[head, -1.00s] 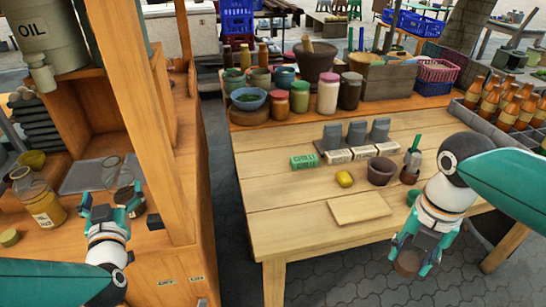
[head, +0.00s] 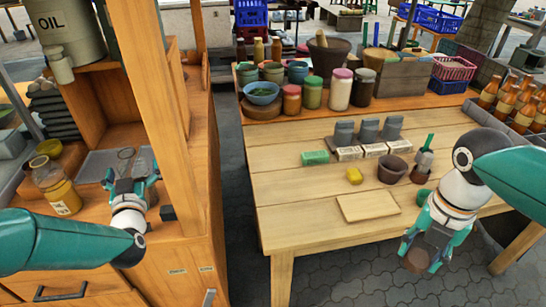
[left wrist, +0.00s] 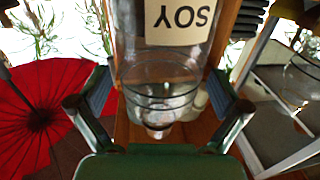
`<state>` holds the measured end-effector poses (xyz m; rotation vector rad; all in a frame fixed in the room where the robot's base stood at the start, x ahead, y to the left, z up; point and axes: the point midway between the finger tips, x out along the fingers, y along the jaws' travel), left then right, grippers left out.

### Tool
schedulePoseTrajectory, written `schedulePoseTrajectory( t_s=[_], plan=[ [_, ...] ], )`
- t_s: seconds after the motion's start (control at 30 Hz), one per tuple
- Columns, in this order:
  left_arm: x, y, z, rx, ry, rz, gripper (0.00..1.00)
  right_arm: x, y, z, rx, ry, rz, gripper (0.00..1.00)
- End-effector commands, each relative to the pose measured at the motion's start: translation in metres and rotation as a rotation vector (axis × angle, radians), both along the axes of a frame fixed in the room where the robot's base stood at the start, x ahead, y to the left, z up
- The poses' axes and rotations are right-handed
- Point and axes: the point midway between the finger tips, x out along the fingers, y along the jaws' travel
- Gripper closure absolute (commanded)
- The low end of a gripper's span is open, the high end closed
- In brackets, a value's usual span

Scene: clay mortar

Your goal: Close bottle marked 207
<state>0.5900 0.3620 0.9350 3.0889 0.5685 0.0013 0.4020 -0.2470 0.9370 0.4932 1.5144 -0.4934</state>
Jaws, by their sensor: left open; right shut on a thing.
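No number 207 is readable in these frames. A clear glass jar with amber liquid and a small white label (head: 58,190) stands on the wooden stall at the left. My left gripper (head: 131,178) is open to its right, near a grey tray. In the left wrist view a clear glass bottle labelled SOY (left wrist: 170,55) appears upside down in the picture, in line with the space between the open fingers (left wrist: 160,105); contact cannot be told. My right gripper (head: 420,250) is shut on a brown round thing (head: 415,261) in front of the table's right side.
A wooden post (head: 160,110) rises beside my left gripper. Jars and bottles crowd the back.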

Motion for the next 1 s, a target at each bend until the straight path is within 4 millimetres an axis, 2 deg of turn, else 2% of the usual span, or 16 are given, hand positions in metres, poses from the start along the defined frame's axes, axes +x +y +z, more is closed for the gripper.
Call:
schedulePoseTrajectory(
  t_s=[0.2, 0.23, 0.67, 1.0],
  plan=[
    [-0.0004, -0.0001, -0.0004, 0.000, 0.001, 0.000, 0.00, 0.0001, 0.0001, -0.0002, 0.000, 0.000, 0.000, 0.66],
    [-0.0005, -0.0002, -0.0004, 0.000, 0.001, 0.000, 0.03, 0.0001, 0.0001, -0.0002, 0.000, 0.000, 0.000, 0.66],
    [-0.0008, 0.0001, -0.0005, 0.000, 0.001, 0.000, 0.74, 0.0002, 0.0003, -0.0003, 0.000, 0.000, 0.001, 0.66],
    [-0.0008, 0.0005, 0.0036, 0.002, -0.002, 0.001, 0.74, 0.0004, 0.0006, 0.0002, 0.000, 0.000, 0.002, 0.66]
  ],
)
